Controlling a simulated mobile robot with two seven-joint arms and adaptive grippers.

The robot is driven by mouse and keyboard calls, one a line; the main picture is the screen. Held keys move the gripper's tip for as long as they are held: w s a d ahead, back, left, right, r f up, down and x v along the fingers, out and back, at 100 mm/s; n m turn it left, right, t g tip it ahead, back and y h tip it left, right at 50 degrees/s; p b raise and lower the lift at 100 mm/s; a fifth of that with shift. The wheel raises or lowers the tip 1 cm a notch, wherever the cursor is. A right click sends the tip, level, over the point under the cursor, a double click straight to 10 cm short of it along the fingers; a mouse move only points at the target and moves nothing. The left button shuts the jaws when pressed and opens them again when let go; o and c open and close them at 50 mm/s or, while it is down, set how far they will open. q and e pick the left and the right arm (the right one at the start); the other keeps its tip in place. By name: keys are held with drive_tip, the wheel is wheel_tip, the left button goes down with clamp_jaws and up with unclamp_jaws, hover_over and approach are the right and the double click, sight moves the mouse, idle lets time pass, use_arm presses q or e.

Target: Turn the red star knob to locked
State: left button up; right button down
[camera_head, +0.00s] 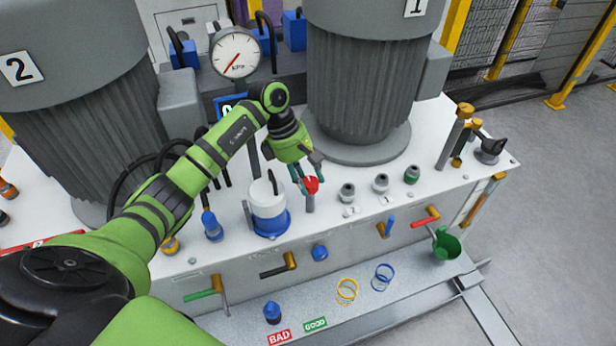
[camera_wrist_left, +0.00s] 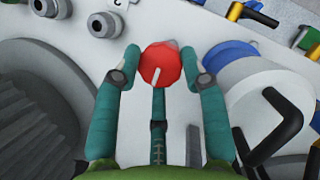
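The red star knob (camera_head: 311,185) stands on a grey post on top of the white bench, right of the white and blue canister. My left gripper (camera_head: 306,178) reaches down to it from above. In the left wrist view the red knob (camera_wrist_left: 161,65) lies between the tips of my teal fingers (camera_wrist_left: 160,68). One finger is on each side with a narrow gap, and a third is below it. A pale pointer mark shows on the knob. The gripper looks open around the knob. I cannot read any locked marking. My right gripper is not in view.
The white and blue canister (camera_head: 268,205) stands close left of the knob. A large grey motor (camera_head: 360,80) rises behind. A pressure gauge (camera_head: 235,52) stands behind my left arm.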

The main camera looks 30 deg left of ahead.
use_arm(q)
drive_tip(key=shift+s+d+f, duration=0.15)
drive_tip(key=shift+d, duration=0.05)
drive_tip(key=shift+n+b, duration=0.3)
drive_tip(key=shift+n, duration=0.1)
drive_tip(key=shift+s+f+n+t+b, duration=0.15)
drive_tip(key=shift+n+t+b, duration=0.35)
drive_tip(key=shift+n, duration=0.5)
drive_tip(key=n+b, duration=0.1)
drive_tip(key=n, duration=0.1)
drive_tip(key=n+t+y, duration=0.1)
drive_tip(key=n, duration=0.1)
drive_tip(key=n+t+b, duration=0.1)
drive_tip(key=n, duration=0.1)
drive_tip(key=shift+s+d+b, duration=0.15)
drive_tip(key=shift+d+b, duration=0.15)
drive_tip(key=n+y+b, duration=0.1)
drive_tip(key=n, duration=0.1)
drive_tip(key=n+t+y+b, duration=0.1)
drive_tip(key=n, duration=0.2)
drive_tip(key=shift+d+n+b, duration=0.15)
drive_tip(key=shift+n+b, duration=0.15)
drive_tip(key=shift+b, duration=0.05)
drive_tip(key=n, duration=0.1)
drive_tip(key=n+y+b, duration=0.1)
drive_tip(key=shift+r+n, duration=0.25)
drive_tip(key=shift+n, duration=0.15)
drive_tip(key=shift+r+n+b, duration=0.1)
drive_tip(key=shift+n+b, duration=0.2)
drive_tip(key=shift+y, duration=0.3)
